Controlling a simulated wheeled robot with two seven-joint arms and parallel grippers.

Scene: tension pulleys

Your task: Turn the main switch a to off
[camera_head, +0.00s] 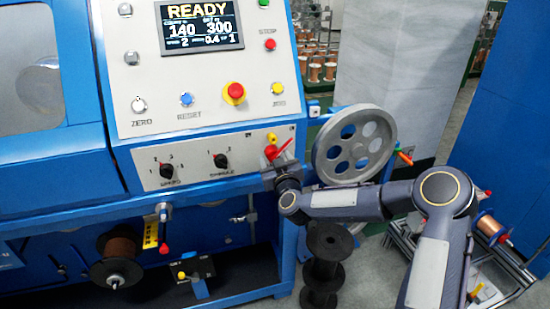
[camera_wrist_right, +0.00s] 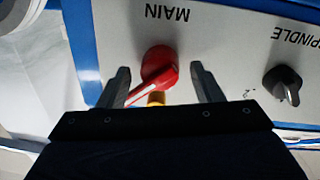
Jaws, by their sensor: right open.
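The main switch (camera_wrist_right: 158,68) is a red rotary knob on a pale panel, with the upside-down word MAIN above it in the right wrist view. Its handle, with a white stripe, slants toward the lower left there. A yellow part shows beside the handle. In the head view, the red switch (camera_head: 271,152) is partly hidden by my right gripper (camera_head: 278,160), and its handle points to the upper right. My right gripper (camera_wrist_right: 160,73) is open, with one finger on each side of the knob. Gaps show between knob and fingers. My left gripper is not in view.
A spindle knob (camera_wrist_right: 283,82) is right of the switch in the wrist view; it also shows in the head view (camera_head: 221,161). A speed knob (camera_head: 166,170) sits farther left. A grey handwheel (camera_head: 354,144) stands close to my right arm. A red emergency button (camera_head: 233,93) is above.

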